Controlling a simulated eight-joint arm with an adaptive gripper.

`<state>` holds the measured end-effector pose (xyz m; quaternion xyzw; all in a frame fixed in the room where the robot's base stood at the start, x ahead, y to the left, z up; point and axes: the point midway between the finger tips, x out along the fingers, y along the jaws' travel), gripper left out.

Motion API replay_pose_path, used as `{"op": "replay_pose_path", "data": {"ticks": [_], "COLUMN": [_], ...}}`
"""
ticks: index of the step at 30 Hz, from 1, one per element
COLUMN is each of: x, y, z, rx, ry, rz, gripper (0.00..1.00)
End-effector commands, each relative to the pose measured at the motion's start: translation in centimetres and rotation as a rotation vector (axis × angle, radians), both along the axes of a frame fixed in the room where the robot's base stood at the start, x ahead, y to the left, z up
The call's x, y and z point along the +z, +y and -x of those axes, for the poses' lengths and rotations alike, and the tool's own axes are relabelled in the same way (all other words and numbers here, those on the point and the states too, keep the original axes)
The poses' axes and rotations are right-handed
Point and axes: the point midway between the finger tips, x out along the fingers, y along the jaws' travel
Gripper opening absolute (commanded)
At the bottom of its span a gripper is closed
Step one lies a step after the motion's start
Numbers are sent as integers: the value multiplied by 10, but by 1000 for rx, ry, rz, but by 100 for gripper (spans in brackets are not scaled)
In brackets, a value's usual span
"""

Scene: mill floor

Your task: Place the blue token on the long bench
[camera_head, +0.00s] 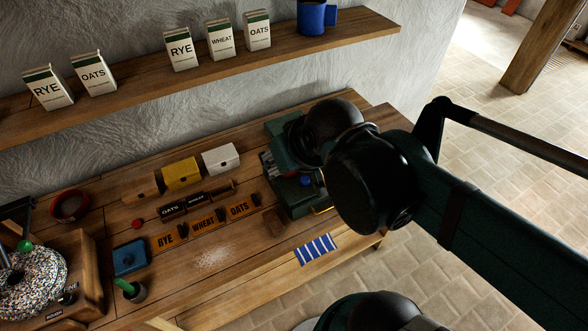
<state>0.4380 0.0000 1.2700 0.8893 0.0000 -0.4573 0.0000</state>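A small round blue piece, which looks like the blue token (306,181), shows at a dark green box (300,203) on the right part of the long bench. I cannot tell whether it lies on the box or inside it. The long wooden bench (245,262) runs along the wall below a shelf. My arm reaches in from the right, and its dark joints cover part of the green box. My gripper's fingers are hidden behind my arm, so no grip on anything is visible.
A blue-and-white striped cloth (316,249) lies by the bench's front edge. Label blocks (204,224), a red token (137,224), a blue box (130,257) and a speckled millstone (32,281) stand further left. Some bare wood shows around the pale spill (211,258).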

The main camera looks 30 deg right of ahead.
Motion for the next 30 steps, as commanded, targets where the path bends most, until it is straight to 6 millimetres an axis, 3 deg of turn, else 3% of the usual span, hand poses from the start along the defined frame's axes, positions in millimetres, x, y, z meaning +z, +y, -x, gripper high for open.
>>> {"op": "replay_pose_path", "data": {"ticks": [14, 30], "x": [-4, -35], "y": [-5, -33], "z": [-8, -44], "rx": [-103, -685], "ry": [26, 150], "rz": [-64, -372], "gripper": [40, 40]}}
